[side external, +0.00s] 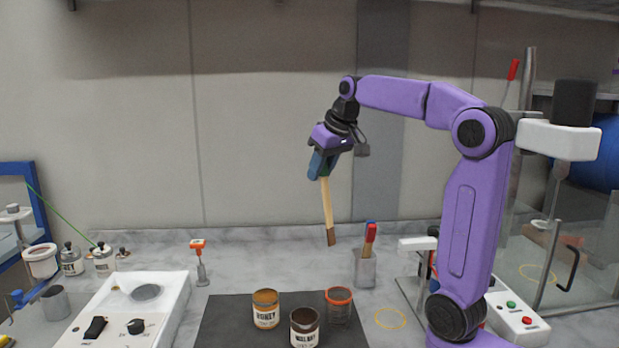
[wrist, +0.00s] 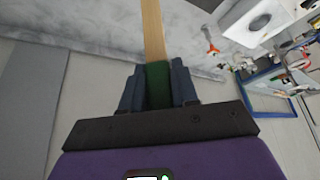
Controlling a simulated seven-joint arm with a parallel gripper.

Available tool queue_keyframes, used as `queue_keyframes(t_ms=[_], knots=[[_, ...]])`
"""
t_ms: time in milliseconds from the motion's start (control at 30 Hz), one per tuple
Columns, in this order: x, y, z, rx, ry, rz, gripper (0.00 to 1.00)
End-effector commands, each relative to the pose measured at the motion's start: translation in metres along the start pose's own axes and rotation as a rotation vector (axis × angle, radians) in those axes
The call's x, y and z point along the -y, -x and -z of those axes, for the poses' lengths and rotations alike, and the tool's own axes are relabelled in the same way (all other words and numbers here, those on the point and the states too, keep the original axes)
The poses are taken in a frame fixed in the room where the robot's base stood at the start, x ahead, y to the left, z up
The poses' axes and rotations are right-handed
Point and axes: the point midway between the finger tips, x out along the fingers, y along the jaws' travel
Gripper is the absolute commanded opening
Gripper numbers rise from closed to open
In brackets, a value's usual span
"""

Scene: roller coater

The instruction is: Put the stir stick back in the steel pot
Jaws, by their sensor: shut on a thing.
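My gripper (side external: 318,171) is shut on a wooden stir stick (side external: 327,205) and holds it in the air, hanging nearly upright with a brown lower tip. In the wrist view the stick (wrist: 153,35) runs out from between the fingers (wrist: 158,88), with a green part at the grip. A small grey steel pot (side external: 365,268) stands on the counter below and to the right of the stick, holding sticks with red and blue ends. The stick's tip is above the counter and apart from the pot.
On a dark mat (side external: 235,330) stand a jar of honey-coloured stain (side external: 265,309), a walnut jar (side external: 305,327) and an orange-rimmed jar (side external: 339,306). A yellow ring (side external: 390,319) lies to their right. A white control box (side external: 125,312) is at left, a brush-like tool (side external: 200,262) behind it.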

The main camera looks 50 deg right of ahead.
Motion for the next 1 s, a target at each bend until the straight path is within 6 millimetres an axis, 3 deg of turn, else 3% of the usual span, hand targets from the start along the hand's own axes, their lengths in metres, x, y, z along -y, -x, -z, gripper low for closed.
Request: queue_keyframes(t_ms=[100,300,600,1000], knots=[[-0.051,-0.007,0.012,-0.040,-0.161,-0.088,0.00],[-0.122,-0.010,0.020,-0.100,-0.371,-0.217,0.00],[-0.189,-0.006,0.018,-0.152,-0.542,-0.336,0.00],[-0.192,-0.043,-0.002,-0.177,-0.546,-0.350,0.00]])
